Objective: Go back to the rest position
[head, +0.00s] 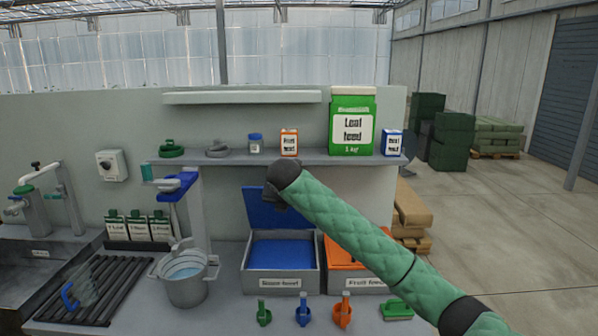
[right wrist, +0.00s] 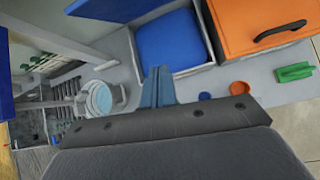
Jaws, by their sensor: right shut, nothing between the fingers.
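My right arm reaches in from the lower right of the head view, extended over the bench with its dark wrist in front of the shelf edge. My right gripper (head: 271,204) is mostly hidden behind that wrist. In the right wrist view its fingers (right wrist: 158,88) are together with nothing between them, above the bench in front of the bin with the blue lid (right wrist: 172,40). That bin (head: 282,283) stands open in the head view. My left gripper is not in view.
The shelf (head: 230,158) holds a large green Leaf feed pack (head: 352,122) and smaller packs. A bucket (head: 186,285) stands by a black rack (head: 95,288). An orange-lidded Fruit feed bin (head: 345,252) is partly behind my arm. Colored scoops (head: 303,312) lie along the front.

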